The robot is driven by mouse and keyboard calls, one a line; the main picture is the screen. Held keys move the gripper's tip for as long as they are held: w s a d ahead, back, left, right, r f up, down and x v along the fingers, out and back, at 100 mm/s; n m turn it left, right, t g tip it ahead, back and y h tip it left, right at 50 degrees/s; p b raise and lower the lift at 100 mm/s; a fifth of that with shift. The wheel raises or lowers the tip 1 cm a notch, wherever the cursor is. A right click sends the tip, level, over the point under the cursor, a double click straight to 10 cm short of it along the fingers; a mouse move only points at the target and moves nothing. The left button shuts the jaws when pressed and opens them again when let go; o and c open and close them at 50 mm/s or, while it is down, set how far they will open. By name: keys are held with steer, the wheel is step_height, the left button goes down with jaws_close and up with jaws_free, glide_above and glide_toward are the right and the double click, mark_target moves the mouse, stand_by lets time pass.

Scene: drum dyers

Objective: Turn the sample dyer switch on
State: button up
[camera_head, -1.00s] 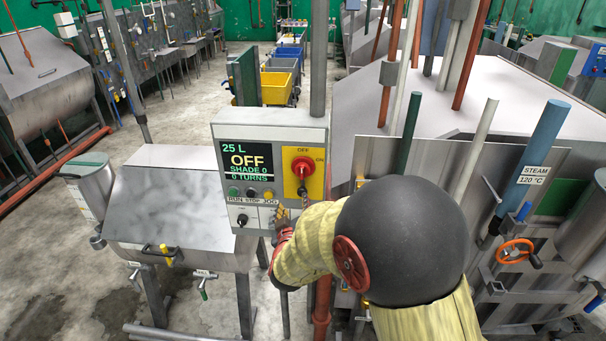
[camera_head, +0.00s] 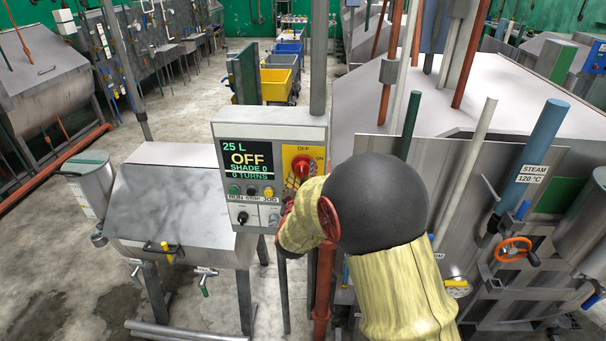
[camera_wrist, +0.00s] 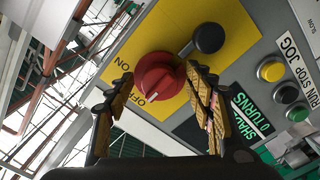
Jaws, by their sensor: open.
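The sample dyer switch is a red rotary knob (camera_head: 301,166) on a yellow plate marked OFF at the top and ON at the right. It also shows in the wrist view (camera_wrist: 158,77), with its pale mark towards the OFF label. The panel display (camera_head: 248,160) reads 25 L, OFF, shade 0, 0 turns. My gripper (camera_wrist: 158,86) is open, with one finger on each side of the red knob in the wrist view. I cannot tell whether either finger touches it. My arm hides part of the panel's lower right in the head view.
RUN, STOP and JOG buttons (camera_head: 251,191) and a small black knob (camera_head: 243,217) sit left of the switch. A grey lever with a round black end (camera_wrist: 208,39) stands beside the red knob. The grey dyer drum (camera_head: 170,205) is left; a large steel machine (camera_head: 470,155) is right.

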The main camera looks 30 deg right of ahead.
steer(key=c, duration=0.3)
steer(key=c, duration=0.7)
steer(key=shift+c, duration=0.8)
steer(key=shift+m+b, duration=0.3)
steer(key=shift+b, duration=0.25)
steer(key=m+b, duration=0.2)
steer(key=b, duration=0.1)
steer(key=shift+f, duration=0.25)
steer(key=m+b, duration=0.3)
steer(key=b, duration=0.1)
steer(key=m+b, duration=0.3)
steer(key=b, duration=0.1)
steer(key=shift+w+a, duration=0.1)
steer(key=shift+a, duration=0.1)
steer(key=m+b, duration=0.4)
steer(key=b, duration=0.1)
steer(key=shift+a+m, duration=0.1)
steer(key=shift+m, duration=0.3)
steer(key=m+b, duration=0.4)
steer(key=shift+w+r, duration=0.1)
steer(key=shift+r, duration=0.1)
steer(key=shift+m, duration=0.4)
